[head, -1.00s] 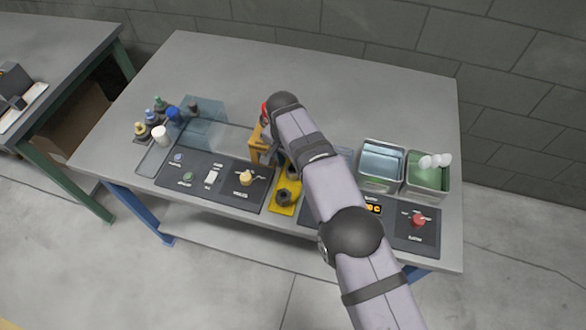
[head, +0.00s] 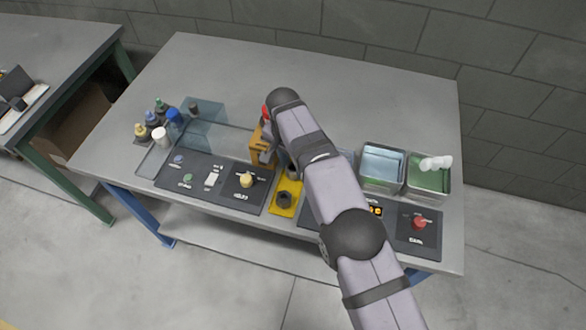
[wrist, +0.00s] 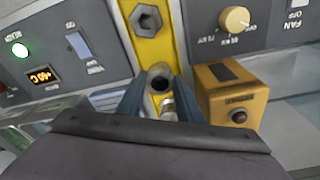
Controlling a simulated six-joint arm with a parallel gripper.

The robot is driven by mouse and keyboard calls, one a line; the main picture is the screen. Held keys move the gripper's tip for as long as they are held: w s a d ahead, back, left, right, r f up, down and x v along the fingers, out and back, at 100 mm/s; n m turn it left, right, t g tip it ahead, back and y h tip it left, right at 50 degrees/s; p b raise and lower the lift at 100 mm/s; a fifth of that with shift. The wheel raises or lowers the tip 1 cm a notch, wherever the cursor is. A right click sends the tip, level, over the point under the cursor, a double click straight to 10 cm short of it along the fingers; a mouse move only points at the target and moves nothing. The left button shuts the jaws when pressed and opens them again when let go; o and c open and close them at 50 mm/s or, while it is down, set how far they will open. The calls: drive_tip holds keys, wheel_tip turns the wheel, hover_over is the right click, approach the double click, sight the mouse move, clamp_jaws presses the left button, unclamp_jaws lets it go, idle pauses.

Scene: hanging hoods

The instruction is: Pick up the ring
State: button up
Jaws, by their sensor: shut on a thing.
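The ring (wrist: 160,74), dark grey with a black hole, sits between the two fingers of my gripper (wrist: 158,92) in the wrist view. The fingers are shut on it. In the head view my arm largely covers the gripper and the ring, so the height above the yellow plate (head: 287,211) is hard to tell. A dark hex nut (head: 284,199) lies on the plate's front part and also shows in the wrist view (wrist: 148,20), apart from the ring. A small silvery piece (wrist: 168,106) shows between the fingers, partly hidden.
An orange box (wrist: 233,95) stands close beside my gripper. Control panels with knobs (head: 246,180) flank the yellow plate. Two metal bins (head: 383,166) stand at right; bottles (head: 158,136) and clear panels (head: 207,112) are at left. The back of the table (head: 330,85) is clear.

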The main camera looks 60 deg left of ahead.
wheel_tip(320, 180, up, 8)
drive_tip(key=p, duration=0.1)
drive_tip(key=shift+r+p, duration=0.25)
drive_tip(key=shift+p, duration=0.1)
drive_tip(key=w+d+p, duration=0.3)
drive_tip(key=w+d, duration=0.4)
drive_tip(key=w, duration=0.3)
drive_tip(key=w+d+r+p, duration=0.1)
drive_tip(key=w+d+p, duration=0.2)
drive_tip(key=w+d, duration=0.3)
drive_tip(key=w+d+p, duration=0.3)
drive_tip(key=w+d, duration=0.4)
drive_tip(key=w, duration=0.7)
drive_tip(key=shift+d+r, duration=0.3)
drive_tip(key=shift+r, duration=0.1)
drive_tip(key=shift+w+f, duration=0.1)
drive_tip(key=shift+f, duration=0.05)
drive_tip(key=shift+f+b, duration=3.35)
drive_tip(key=shift+f, duration=1.85)
